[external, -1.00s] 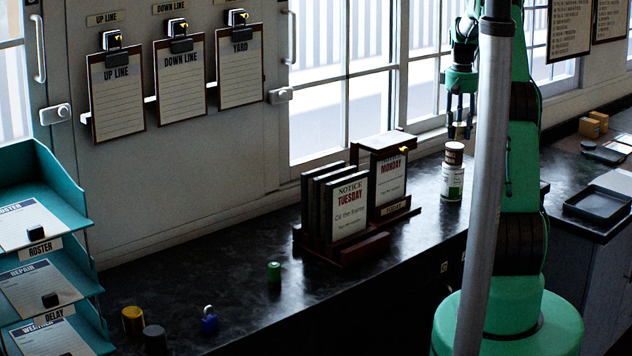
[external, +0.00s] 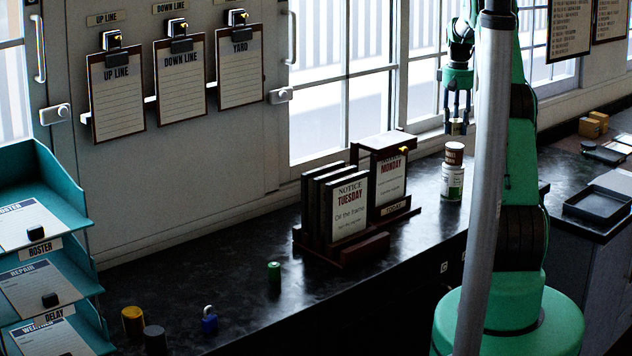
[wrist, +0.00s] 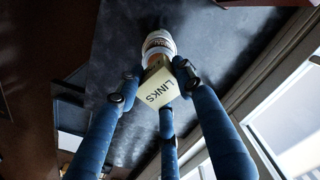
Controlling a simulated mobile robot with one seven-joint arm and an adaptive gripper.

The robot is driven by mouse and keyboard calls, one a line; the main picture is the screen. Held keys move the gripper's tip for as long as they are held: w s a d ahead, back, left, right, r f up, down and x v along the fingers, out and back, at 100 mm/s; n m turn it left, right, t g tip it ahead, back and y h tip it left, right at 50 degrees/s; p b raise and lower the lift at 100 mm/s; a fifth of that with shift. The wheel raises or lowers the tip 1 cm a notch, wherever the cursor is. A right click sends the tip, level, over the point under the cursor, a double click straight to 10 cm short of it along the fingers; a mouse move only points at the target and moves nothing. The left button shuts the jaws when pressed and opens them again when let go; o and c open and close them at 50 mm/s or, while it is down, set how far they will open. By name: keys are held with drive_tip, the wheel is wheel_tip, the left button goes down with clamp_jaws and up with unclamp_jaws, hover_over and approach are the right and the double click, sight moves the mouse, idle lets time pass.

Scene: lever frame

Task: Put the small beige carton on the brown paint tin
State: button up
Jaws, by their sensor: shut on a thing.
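My gripper (external: 458,122) points down and is shut on the small beige carton (external: 456,128). In the wrist view my gripper (wrist: 156,90) has its blue fingers around the beige carton (wrist: 156,88), which shows the word LINKS. The brown paint tin (external: 454,153) stands on top of a white and green tin (external: 452,183) on the dark counter. The carton is in the air just above the brown tin, with a small gap between them in the external view. In the wrist view the carton partly hides the brown tin (wrist: 160,44).
A wooden notice rack (external: 345,215) stands left of the tins on the counter (external: 410,250). The window (external: 365,85) is close behind. A black tray (external: 597,204) and small orange boxes (external: 594,123) are at the right. A green cylinder (external: 274,271) stands farther left.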

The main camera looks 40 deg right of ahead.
sight(455, 134)
drive_tip(key=shift+f+p, duration=0.3)
drive_tip(key=shift+f, duration=1.4)
drive_tip(key=shift+f, duration=0.15)
drive_tip(key=o, duration=1.1)
drive_tip(key=shift+o, duration=0.2)
wheel_tip(455, 134, up, 12)
drive_tip(key=shift+r+b, duration=0.15)
drive_tip(key=shift+b, duration=0.4)
